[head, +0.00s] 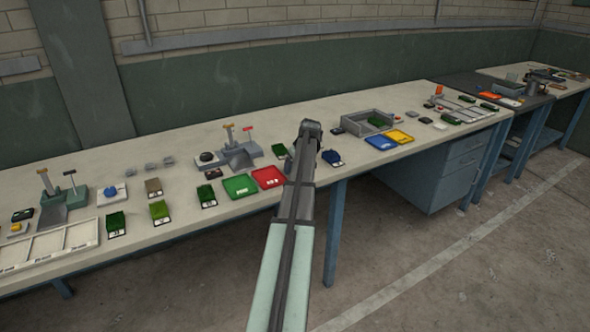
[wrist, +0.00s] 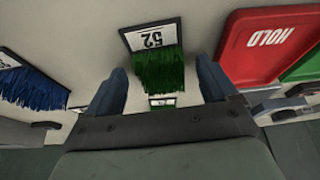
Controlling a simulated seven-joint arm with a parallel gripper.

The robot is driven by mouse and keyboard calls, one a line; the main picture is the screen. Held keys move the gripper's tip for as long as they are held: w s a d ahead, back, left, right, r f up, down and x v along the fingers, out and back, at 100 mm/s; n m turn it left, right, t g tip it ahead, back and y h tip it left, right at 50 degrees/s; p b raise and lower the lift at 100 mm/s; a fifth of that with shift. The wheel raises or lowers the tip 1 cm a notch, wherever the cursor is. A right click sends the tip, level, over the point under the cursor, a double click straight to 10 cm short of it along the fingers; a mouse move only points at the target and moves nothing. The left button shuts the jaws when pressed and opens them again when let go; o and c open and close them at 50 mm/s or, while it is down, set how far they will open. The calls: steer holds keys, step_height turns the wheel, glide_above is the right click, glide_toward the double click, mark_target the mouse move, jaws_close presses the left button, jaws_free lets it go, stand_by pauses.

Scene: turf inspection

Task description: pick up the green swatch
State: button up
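A green tufted swatch (wrist: 160,70) with a black-edged label reading 52 lies in the middle of the wrist view, between and beyond my fingers. My gripper (wrist: 160,78) is open, with one finger on each side and nothing visibly held. I cannot tell the height left above the swatch. In the head view my gripper (head: 310,128) is over the bench, between the red tray and the blue swatch. A small green swatch (head: 280,150) shows just left of it; my arm hides part of the bench there. Several other green swatches, such as one at the left (head: 116,223), lie along the bench.
A blue swatch (wrist: 32,85) lies left in the wrist view. A red tray (wrist: 262,50) marked HOLD is at the right, beside a green tray (wrist: 304,66). In the head view, a grey open box (head: 352,122) and blue and yellow trays (head: 381,143) stand right of my gripper.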

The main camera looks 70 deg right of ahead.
steer(key=c, duration=1)
steer(key=shift+r, duration=0.1)
steer(key=shift+c, duration=0.2)
